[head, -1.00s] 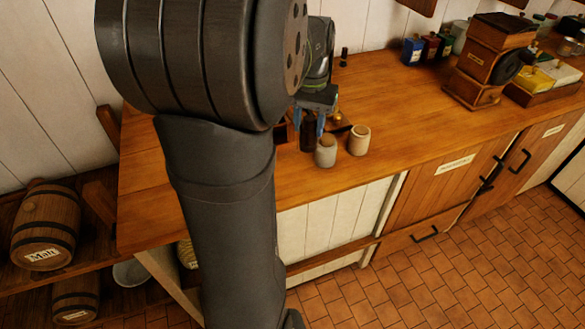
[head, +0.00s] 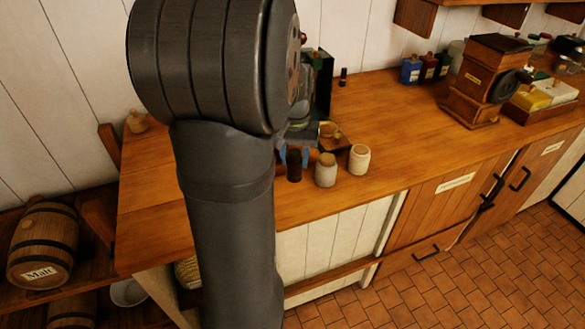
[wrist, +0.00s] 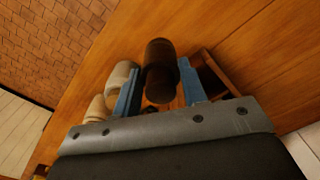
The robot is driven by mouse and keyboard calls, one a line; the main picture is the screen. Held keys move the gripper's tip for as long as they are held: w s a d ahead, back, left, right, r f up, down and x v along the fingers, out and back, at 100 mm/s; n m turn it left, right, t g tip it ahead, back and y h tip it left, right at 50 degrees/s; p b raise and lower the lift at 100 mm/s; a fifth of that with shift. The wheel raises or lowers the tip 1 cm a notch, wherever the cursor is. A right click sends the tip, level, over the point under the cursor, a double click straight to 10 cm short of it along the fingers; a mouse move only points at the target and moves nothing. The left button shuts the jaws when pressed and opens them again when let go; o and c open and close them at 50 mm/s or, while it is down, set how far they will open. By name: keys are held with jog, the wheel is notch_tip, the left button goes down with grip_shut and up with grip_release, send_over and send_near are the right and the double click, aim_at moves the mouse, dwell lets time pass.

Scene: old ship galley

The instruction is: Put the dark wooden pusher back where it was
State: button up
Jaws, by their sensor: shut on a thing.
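The dark wooden pusher (head: 294,168) is a short, dark brown cylinder with a rounded end. It stands roughly upright at the left of two pale jars. My gripper (head: 293,156) is shut on it, with a blue finger on each side. In the wrist view the pusher (wrist: 160,62) sits between the fingers of my gripper (wrist: 158,90). I cannot tell whether its lower end touches the counter. My arm hides part of the counter to the left.
Two pale jars, a left one (head: 326,171) and a right one (head: 360,160), stand close to the right of the pusher. A small wooden tray (wrist: 212,72) lies close behind it. A grinder (head: 489,80) stands farther right. The counter's middle (head: 400,120) is clear.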

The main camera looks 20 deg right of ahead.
aim_at(293, 168)
jog(key=shift+w+a+f, duration=0.2)
jog(key=shift+w+f, duration=0.1)
jog(key=shift+f, duration=1.9)
jog(key=o, duration=1.1)
jog(key=shift+f, duration=0.15)
notch_tip(293, 168, up, 12)
jog(key=shift+r, duration=0.2)
